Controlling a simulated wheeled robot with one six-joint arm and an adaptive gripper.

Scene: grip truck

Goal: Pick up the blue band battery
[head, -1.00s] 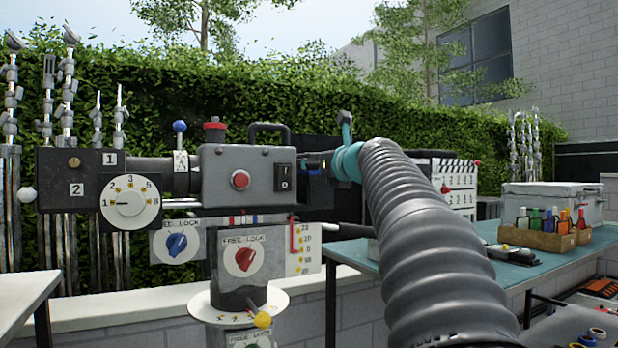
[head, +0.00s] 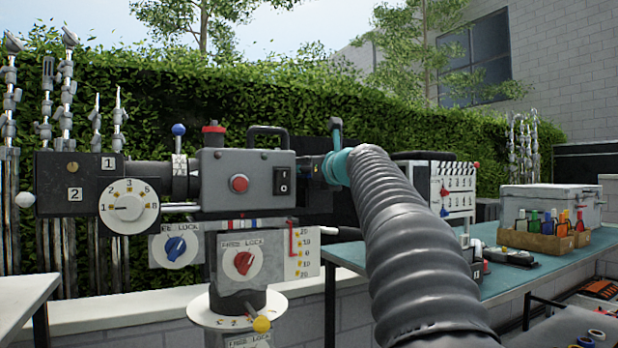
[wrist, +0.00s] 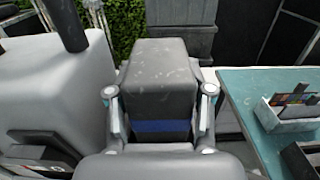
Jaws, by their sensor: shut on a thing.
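The blue band battery (wrist: 160,78) is a dark grey block with a blue stripe around its near end. In the wrist view it sits between the two fingers of my gripper (wrist: 159,98), which is shut on it. The battery is close to the right side of the grey camera body (wrist: 55,85); I cannot tell if they touch. In the head view the grey camera (head: 238,178) stands on its support, and my arm's end is just right of it.
A yellow-tipped lever (head: 262,324) sticks out below the camera. A hedge and metal stands are behind.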

